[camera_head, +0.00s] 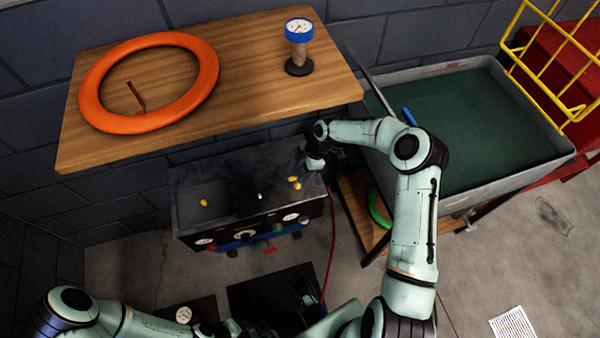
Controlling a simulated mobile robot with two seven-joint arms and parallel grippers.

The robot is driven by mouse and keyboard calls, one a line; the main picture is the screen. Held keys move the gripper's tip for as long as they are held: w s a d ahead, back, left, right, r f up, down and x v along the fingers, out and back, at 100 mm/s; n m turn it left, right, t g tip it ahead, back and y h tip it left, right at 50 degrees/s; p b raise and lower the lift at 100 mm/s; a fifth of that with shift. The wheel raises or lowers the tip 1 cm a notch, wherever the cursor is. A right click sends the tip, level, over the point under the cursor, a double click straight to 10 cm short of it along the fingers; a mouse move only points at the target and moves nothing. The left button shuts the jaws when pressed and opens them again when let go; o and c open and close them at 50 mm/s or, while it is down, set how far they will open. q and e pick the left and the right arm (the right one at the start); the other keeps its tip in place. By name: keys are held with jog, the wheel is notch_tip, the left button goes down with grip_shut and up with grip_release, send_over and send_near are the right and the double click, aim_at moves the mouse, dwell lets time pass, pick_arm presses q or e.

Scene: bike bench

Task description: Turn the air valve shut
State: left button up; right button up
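A dark metal box unit (183,205) stands against the wall below the wooden shelf, with gauges and knobs on its front panel. A small red handle (270,250) sits low on that front; it may be the air valve, but I cannot be sure. Small yellow parts (295,183) show at the right inside the box, and another yellow part (203,202) at the left. My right gripper (306,172) reaches down at the box's right end, close to the right yellow parts. Its dark fingers are too small to read. My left arm enters at the lower left; its gripper cannot be made out.
A grey tub (500,185) stands right. A red hose (332,235) runs down beside the box. Floor at the right is mostly clear.

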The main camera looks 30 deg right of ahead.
jog(key=shift+w+a+f, duration=0.1)
jog(key=shift+a+f, duration=0.1)
jog(key=shift+f, duration=0.35)
grip_shut()
